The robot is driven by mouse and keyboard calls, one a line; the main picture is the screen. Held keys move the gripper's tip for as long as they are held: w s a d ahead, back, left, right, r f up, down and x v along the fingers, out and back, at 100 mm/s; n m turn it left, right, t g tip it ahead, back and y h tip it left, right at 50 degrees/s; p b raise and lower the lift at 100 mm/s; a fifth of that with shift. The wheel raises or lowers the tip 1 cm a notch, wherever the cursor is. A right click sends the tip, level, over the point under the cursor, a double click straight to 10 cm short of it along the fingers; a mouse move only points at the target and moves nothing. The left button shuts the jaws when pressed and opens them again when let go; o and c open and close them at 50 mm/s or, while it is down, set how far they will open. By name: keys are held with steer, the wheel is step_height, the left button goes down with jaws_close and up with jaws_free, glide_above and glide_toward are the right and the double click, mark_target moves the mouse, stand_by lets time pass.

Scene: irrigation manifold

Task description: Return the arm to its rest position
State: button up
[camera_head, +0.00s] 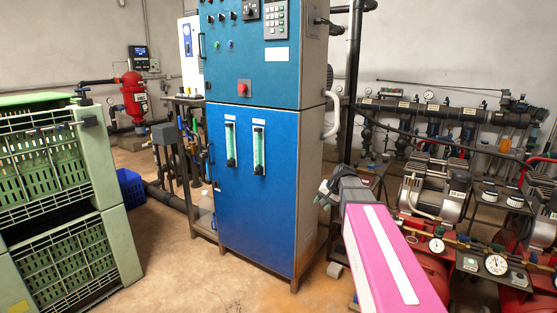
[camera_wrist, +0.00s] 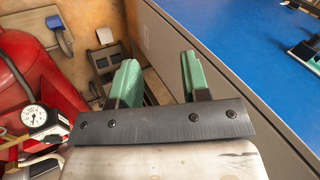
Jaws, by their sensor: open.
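My arm stretches forward in the head view as a pink and white link, right of the blue control cabinet (camera_head: 257,190). My gripper (camera_head: 325,193) is at its far end, close to the cabinet's right side. In the wrist view my gripper (camera_wrist: 158,75) shows two green fingers standing apart with nothing between them. The cabinet's grey side and blue front (camera_wrist: 235,45) fill the right of that view. The gap between fingers and cabinet is hard to judge.
Green crates (camera_head: 60,190) stand at the left. Compressors with gauges (camera_head: 497,264) and red tanks crowd the right; a red tank (camera_wrist: 40,75) is left of my gripper in the wrist view. Pipes (camera_head: 440,110) run along the back wall. Open floor (camera_head: 190,265) lies between crates and cabinet.

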steer(key=s+f+n+g+h, duration=0.1)
steer(key=s+f+n+h, duration=0.1)
steer(key=s+f, duration=0.6)
steer(key=s+f+n+g+h, duration=0.2)
steer(key=s+f, duration=0.7)
steer(key=s, duration=0.5)
steer(key=shift+d+f+g+h, duration=0.25)
steer(key=shift+d+g+h, duration=0.05)
steer(key=shift+h, duration=0.1)
